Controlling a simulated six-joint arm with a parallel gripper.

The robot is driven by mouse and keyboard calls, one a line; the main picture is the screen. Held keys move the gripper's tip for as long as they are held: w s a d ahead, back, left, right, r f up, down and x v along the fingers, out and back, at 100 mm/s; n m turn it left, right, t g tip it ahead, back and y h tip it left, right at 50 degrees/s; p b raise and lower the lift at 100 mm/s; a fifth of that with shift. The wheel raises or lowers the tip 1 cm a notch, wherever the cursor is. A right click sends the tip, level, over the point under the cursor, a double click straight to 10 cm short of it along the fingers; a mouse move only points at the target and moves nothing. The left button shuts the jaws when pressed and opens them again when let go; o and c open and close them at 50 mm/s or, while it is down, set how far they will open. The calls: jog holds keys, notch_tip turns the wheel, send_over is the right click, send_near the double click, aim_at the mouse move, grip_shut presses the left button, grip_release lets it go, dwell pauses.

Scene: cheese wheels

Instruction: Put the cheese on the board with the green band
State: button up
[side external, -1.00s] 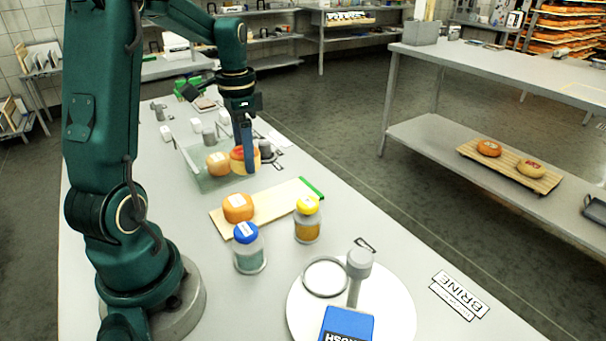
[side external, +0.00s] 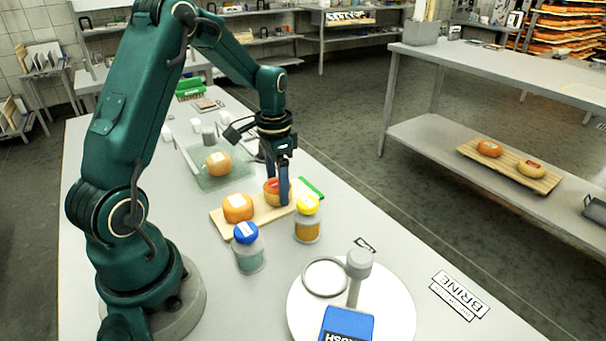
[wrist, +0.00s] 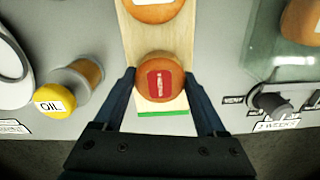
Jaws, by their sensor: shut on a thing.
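My gripper (wrist: 161,98) is shut on a round orange cheese with a red label (wrist: 160,78); the cheese also shows in the side view (side external: 271,192), partly hidden by a finger. The wooden board with the green band (side external: 222,222) lies under it, and the green band (wrist: 163,113) shows just past the held cheese in the wrist view. I cannot tell whether the held cheese touches the board. A second orange cheese with a white label (side external: 237,207) sits on the board's other end.
A jar with a yellow lid marked OIL (side external: 307,222) stands close beside the board. A blue-lidded jar (side external: 247,248) is nearer the front. Another cheese (side external: 218,163) sits on a glass tray (side external: 205,183) behind. A round white plate (side external: 398,312) lies front right.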

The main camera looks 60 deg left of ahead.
jog(key=shift+f, duration=0.1)
jog(key=o, duration=1.6)
jog(key=shift+c, duration=0.2)
notch_tip(320, 180, up, 11)
jog(key=s+d+r+n+t, duration=0.1)
jog(key=s+d+t, duration=0.4)
jog(key=s+d, duration=0.7)
jog(key=shift+s+d+r+n+t, duration=0.15)
jog(key=shift+d+r+n+t, duration=0.2)
jog(key=shift+d+r, duration=0.85)
jog(key=shift+d+f, duration=0.35)
jog(key=shift+f, duration=0.05)
